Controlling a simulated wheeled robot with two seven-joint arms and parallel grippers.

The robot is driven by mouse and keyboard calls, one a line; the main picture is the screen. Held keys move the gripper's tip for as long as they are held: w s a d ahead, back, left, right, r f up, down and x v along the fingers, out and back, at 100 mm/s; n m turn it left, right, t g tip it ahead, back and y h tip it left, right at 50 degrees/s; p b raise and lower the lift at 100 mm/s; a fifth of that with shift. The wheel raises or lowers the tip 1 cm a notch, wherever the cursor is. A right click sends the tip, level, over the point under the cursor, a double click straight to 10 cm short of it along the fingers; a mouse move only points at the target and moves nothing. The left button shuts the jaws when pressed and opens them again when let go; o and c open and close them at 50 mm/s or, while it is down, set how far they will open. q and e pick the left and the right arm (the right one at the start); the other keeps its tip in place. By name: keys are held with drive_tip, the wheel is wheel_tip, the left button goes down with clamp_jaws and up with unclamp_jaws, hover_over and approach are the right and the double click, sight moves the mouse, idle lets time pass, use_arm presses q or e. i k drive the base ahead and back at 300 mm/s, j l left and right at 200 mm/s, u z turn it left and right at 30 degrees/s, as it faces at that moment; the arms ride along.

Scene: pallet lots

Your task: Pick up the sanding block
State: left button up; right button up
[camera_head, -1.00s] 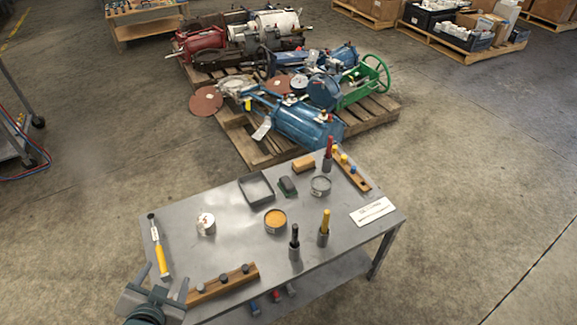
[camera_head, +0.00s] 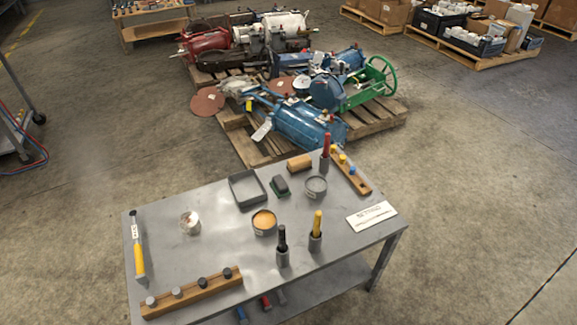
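Two small blocks lie toward the far side of the grey metal table (camera_head: 222,262). One is a plain tan-brown block (camera_head: 300,162) close to the far edge. The other is a dark block with a green underside (camera_head: 280,186), between a dark rectangular tray (camera_head: 234,192) and a round grey tin (camera_head: 316,190). I cannot tell for certain which is the sanding block; both lie uncovered with nothing touching their tops. Neither of my grippers shows in the head view now.
An orange-filled tin (camera_head: 264,224), a white roll (camera_head: 190,223) and a yellow-handled tool (camera_head: 139,258) lie on the table. Upright black (camera_head: 282,240), yellow (camera_head: 317,222) and red (camera_head: 326,146) handles stand in holders. A wooden rack (camera_head: 195,293) lies along the front. A loaded pallet (camera_head: 376,120) stands behind.

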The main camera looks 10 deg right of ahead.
sight(296, 165)
drive_tip(key=l+u, duration=0.7)
drive_tip(key=l, duration=0.15)
drive_tip(key=l+u, duration=0.35)
drive_tip(key=l, duration=0.1)
